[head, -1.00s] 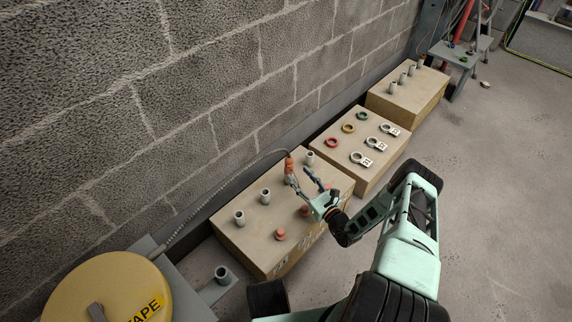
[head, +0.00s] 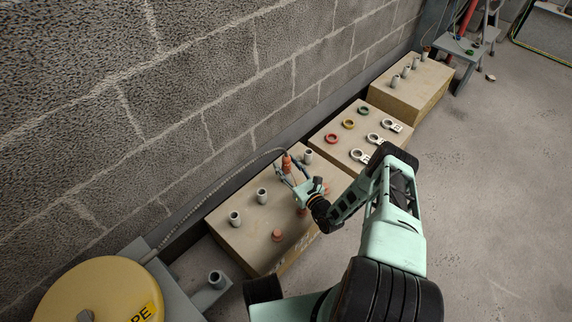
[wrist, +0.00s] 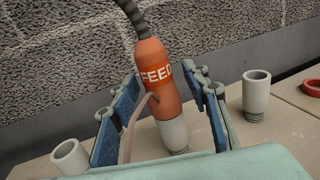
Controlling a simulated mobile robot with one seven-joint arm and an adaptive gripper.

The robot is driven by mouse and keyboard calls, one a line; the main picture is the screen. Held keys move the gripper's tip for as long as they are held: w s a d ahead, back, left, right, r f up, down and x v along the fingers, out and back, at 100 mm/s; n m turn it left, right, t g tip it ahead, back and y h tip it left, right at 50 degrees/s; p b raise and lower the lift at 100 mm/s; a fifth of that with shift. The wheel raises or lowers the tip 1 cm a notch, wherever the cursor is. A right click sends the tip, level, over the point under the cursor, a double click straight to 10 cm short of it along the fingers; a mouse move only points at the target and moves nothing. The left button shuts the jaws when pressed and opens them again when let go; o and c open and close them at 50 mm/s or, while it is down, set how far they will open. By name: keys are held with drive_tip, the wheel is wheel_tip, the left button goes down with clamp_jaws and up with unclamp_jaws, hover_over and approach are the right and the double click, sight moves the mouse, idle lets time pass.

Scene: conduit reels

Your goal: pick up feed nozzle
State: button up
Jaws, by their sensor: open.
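The feed nozzle (wrist: 158,82) is an orange cylinder with a white FEED label, a grey lower end and a dark corrugated hose at its top. It stands nearly upright, slightly tilted in the wrist view, on the near wooden box (head: 236,242). In the head view the nozzle (head: 286,163) is at the box's back edge, partly behind my gripper (head: 289,178). In the wrist view my gripper (wrist: 165,100) is open, with one blue-padded finger on each side of the nozzle. A gap shows on both sides near the top; contact lower down is hard to tell.
Grey stubs (head: 262,195) stand on the same box; one stub (wrist: 256,92) is just right of the fingers. Orange caps (head: 278,235) lie near the front. A block wall (head: 200,90) rises behind. A yellow tape reel (head: 95,290) is at lower left.

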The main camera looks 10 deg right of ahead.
clamp_jaws()
